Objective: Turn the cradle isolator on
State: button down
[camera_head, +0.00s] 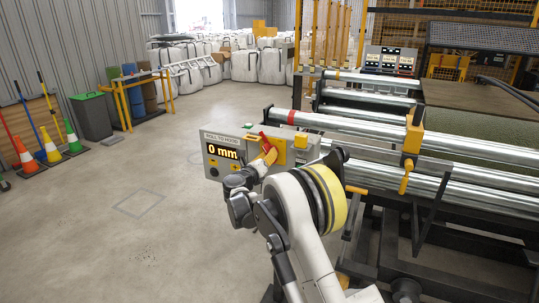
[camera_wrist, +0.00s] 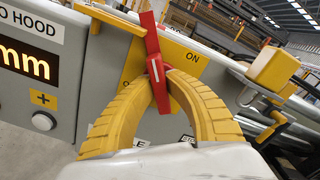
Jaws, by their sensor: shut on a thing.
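The cradle isolator is a red rotary handle (camera_wrist: 157,62) on a yellow plate (camera_wrist: 190,75) on a grey control box. In the wrist view its long end points up, left of the printed ON label (camera_wrist: 193,58). Other lettering on the plate is mostly hidden by a finger. My gripper (camera_wrist: 160,88) has its two yellow ribbed fingers shut on the handle from both sides. In the head view, the red handle (camera_head: 264,140) leans up and left, and my gripper (camera_head: 266,158) is at the box front, covering part of the plate.
The grey box (camera_head: 220,167) has a display reading 0 mm (camera_head: 223,151) and small buttons left of the plate. A yellow block (camera_wrist: 273,70) projects at its right. Steel rollers (camera_head: 360,125) and a yellow clamp (camera_head: 412,140) stand right. Open floor (camera_head: 140,200) lies left.

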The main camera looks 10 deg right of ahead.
jog(key=m, duration=0.6)
jog(key=shift+m, duration=0.3)
dwell(0.5)
jog(key=c, duration=1.4)
grip_release()
jog(key=v, duration=1.2)
